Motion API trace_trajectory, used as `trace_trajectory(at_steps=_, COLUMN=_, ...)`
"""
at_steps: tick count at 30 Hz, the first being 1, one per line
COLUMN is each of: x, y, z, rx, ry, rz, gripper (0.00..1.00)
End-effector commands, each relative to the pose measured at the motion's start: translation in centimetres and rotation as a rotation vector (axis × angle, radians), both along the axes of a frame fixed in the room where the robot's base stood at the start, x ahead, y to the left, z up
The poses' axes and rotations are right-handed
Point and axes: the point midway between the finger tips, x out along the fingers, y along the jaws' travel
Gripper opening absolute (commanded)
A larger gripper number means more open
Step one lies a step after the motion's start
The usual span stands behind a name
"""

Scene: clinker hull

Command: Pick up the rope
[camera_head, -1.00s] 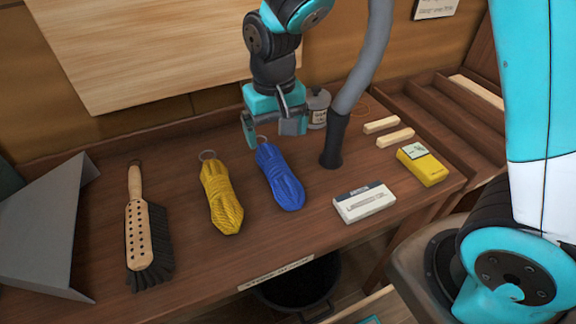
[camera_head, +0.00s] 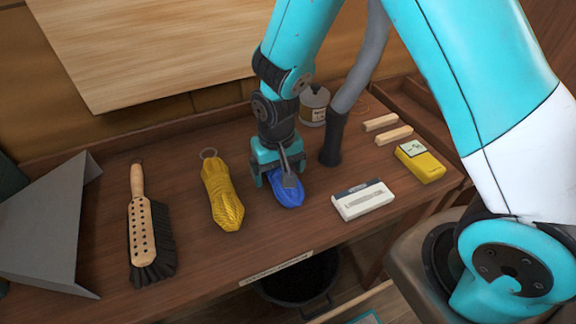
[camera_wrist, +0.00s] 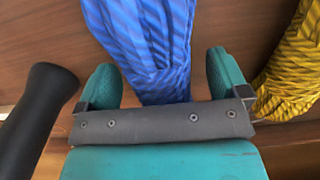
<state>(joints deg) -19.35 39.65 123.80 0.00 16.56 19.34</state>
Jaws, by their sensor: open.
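A blue rope bundle (camera_head: 287,190) lies on the wooden bench, its upper part hidden under my gripper in the head view. A yellow rope bundle (camera_head: 222,196) with a metal ring at its top lies to the left of it. My gripper (camera_head: 276,180) points down over the blue rope and is open. In the wrist view the blue rope (camera_wrist: 148,45) runs between the two green fingers of my gripper (camera_wrist: 163,78), with a gap on each side. The yellow rope (camera_wrist: 292,70) is at the right edge there, outside the fingers.
A brush (camera_head: 146,228) and a grey angled sheet (camera_head: 48,225) lie to the left. A white box (camera_head: 363,200), a yellow device (camera_head: 420,162) and two wood sticks (camera_head: 393,135) lie to the right. A grey hose with a black nozzle (camera_head: 333,140) and a jar (camera_head: 313,106) stand close by.

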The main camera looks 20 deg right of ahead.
Motion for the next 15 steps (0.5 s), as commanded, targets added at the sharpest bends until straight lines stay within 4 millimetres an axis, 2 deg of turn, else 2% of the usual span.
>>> trace_trajectory(at_steps=2, x=0.01, y=0.02, z=0.02, rx=0.0, ry=0.0, rz=0.0, gripper=0.93)
trace_trajectory(at_steps=10, x=0.02, y=-0.02, z=0.04, rx=0.0, ry=0.0, rz=0.0, gripper=0.34)
trace_trajectory(at_steps=15, x=0.03, y=-0.02, z=0.07, rx=0.0, ry=-0.001, rz=-0.001, gripper=0.34)
